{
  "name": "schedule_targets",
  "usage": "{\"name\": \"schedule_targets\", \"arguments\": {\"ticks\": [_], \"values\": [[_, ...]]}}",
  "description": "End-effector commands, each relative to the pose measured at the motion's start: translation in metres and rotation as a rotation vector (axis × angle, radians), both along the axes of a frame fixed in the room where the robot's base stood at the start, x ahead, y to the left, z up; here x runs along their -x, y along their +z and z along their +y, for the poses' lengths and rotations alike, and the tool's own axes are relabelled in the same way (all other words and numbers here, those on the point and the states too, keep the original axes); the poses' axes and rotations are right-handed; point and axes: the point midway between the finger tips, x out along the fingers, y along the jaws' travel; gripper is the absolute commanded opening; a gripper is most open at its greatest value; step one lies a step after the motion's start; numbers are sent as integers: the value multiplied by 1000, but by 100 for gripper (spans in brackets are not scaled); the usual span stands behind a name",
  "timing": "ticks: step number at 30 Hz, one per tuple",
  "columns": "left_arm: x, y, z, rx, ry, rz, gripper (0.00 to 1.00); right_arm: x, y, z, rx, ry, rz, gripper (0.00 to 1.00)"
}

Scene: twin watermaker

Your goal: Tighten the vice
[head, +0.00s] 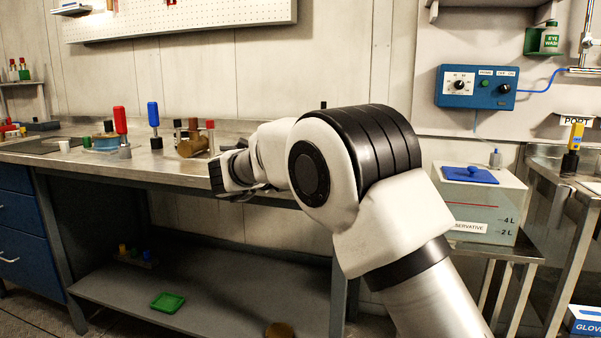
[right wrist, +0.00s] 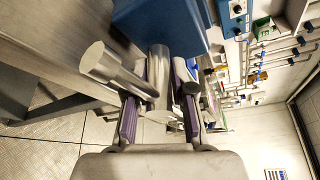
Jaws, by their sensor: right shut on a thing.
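The vice shows in the right wrist view as a blue body (right wrist: 160,22) with a metal screw (right wrist: 158,62) coming out of it towards me. A metal handle bar (right wrist: 108,66) crosses at the screw's end. My right gripper (right wrist: 160,85) has its purple-padded fingers on either side of the screw end and is shut on the handle. The exact contact is partly hidden. In the head view my right arm reaches to the front edge of the bench, with the dark gripper (head: 232,178) there. I cannot make out the vice in that view. My left gripper is not in view.
The metal workbench (head: 85,155) holds a red-handled tool (head: 120,122), a blue-handled tool (head: 154,115) and a brown part (head: 192,146). A lower shelf (head: 215,300) carries a green tray (head: 167,302). A white tank (head: 490,205) stands at the right.

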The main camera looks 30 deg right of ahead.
Motion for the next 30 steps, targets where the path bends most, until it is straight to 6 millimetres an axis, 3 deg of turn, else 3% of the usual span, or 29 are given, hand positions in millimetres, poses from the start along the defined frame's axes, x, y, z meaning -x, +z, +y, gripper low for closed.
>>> {"name": "schedule_targets", "arguments": {"ticks": [19, 20, 21, 30], "values": [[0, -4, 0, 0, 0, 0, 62, 1, -9, 0, -48, -7, -37, 0], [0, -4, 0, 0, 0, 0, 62, 1, -10, 0, -48, -7, -37, 31], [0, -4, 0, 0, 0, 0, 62, 1, -10, -1, -48, -7, -37, 45], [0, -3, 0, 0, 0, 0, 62, 1, -6, 0, -45, -5, -40, 48]]}}
